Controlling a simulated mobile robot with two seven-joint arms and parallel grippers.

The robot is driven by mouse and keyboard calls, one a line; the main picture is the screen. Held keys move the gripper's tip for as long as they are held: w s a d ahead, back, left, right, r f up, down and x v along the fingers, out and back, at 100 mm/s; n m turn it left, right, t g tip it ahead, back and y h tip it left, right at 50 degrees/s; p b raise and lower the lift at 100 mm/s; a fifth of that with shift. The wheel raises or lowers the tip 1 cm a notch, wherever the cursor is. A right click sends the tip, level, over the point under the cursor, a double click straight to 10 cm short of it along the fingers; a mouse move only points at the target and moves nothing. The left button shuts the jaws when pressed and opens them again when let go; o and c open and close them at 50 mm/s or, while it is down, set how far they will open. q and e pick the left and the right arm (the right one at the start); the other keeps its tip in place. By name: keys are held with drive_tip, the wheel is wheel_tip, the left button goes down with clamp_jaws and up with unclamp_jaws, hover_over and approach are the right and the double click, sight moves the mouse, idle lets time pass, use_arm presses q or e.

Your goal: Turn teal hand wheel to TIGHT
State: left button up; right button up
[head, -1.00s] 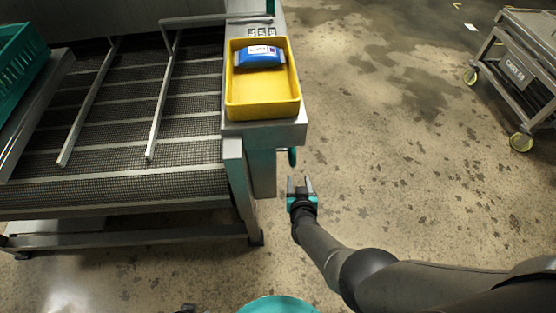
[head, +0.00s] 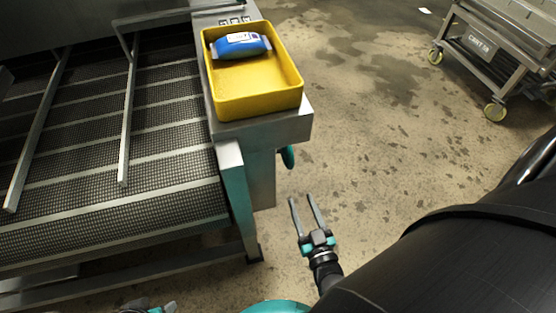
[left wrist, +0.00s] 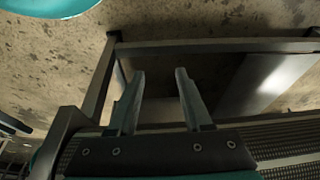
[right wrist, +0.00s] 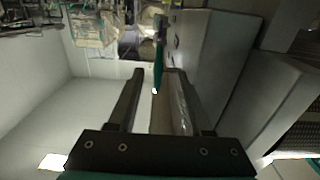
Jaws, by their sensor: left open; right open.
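The teal hand wheel (head: 288,156) shows nearly edge-on at the right side of the steel cabinet at the conveyor's end. It also shows edge-on in the right wrist view (right wrist: 158,68), between and beyond the fingertips. Its markings cannot be read. My right gripper (head: 301,197) is open and empty, apart from the wheel and nearer the bottom of the head view. My left gripper (left wrist: 160,72) is open and empty, facing the conveyor's lower frame; only a bit of it shows at the head view's bottom edge.
A yellow tray (head: 258,104) with a blue-and-white pack (head: 240,46) sits on top of the cabinet (head: 262,178). The mesh conveyor (head: 150,160) fills the left. A steel cart (head: 495,50) stands at the far right. The floor right of the cabinet is clear.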

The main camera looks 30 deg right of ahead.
sight(286, 159)
drive_tip(key=b+x, duration=0.3)
drive_tip(key=x, duration=1)
drive_tip(key=shift+d+f, duration=0.1)
drive_tip(key=shift+f, duration=0.05)
use_arm(q)
wheel_tip(286, 159, up, 6)
drive_tip(key=w+d+t+b, duration=0.1)
drive_tip(key=w+t, duration=0.1)
drive_tip(key=shift+d+r+h, duration=0.2)
drive_tip(key=shift+d+h, duration=0.2)
use_arm(e)
drive_tip(key=shift+x, duration=0.95)
drive_tip(key=shift+c, duration=0.2)
clamp_jaws()
